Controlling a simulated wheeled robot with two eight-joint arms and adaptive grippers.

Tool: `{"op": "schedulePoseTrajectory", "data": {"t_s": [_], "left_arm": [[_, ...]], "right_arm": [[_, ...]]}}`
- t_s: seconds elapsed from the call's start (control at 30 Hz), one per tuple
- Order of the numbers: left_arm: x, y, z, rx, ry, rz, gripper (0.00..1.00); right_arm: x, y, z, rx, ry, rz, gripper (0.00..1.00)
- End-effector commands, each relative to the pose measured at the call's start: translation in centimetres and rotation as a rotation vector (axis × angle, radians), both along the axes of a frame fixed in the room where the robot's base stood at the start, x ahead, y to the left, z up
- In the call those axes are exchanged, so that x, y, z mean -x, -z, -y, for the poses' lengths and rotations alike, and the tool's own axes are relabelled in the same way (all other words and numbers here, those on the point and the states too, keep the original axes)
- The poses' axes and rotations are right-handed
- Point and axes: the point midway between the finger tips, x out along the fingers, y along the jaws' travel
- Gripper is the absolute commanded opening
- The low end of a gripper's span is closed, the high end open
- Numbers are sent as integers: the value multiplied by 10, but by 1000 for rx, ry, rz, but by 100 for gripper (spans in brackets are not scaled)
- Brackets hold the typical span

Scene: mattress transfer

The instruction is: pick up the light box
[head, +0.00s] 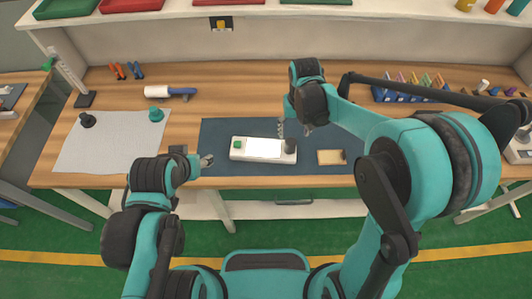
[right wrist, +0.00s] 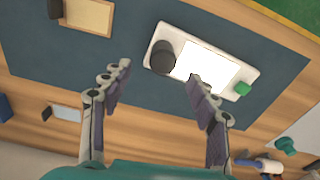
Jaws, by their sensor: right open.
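The light box (head: 263,149) is a long white case with a glowing white panel, a green knob at its left end and a dark round part at its right end. It lies on a dark blue mat (head: 222,130). My right gripper (head: 294,131) is open and empty, above the back of the box's right end. In the right wrist view the light box (right wrist: 213,66) lies beyond the open fingers (right wrist: 160,74), apart from them as far as I can tell. My left gripper (head: 207,160) is left of the box, near the table's front edge; its jaw state is unclear.
A small tan board (head: 331,157) lies right of the box. A light grey mat (head: 105,145) at left bears a black piece (head: 87,119) and a teal piece (head: 155,115). A blue-and-white tool (head: 170,92) lies behind. A blue rack (head: 400,92) stands back right.

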Motion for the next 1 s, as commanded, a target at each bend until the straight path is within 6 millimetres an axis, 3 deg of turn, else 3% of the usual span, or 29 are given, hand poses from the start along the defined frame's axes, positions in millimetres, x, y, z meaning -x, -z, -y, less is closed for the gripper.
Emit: {"op": "schedulePoseTrajectory", "data": {"t_s": [0.03, 0.47, 0.73, 1.0], "left_arm": [[0, 4, 0, 0, 0, 0, 49], [0, 15, 0, 0, 0, 0, 49], [0, 29, 0, 0, 0, 0, 49], [0, 29, 0, 0, 0, 0, 49]], "right_arm": [[-3, 10, -3, 2, -3, -15, 60], [-7, 51, -5, 5, -5, -33, 60], [-8, 91, -5, 5, -5, -32, 60], [-8, 95, -5, 5, -5, -32, 60]]}}
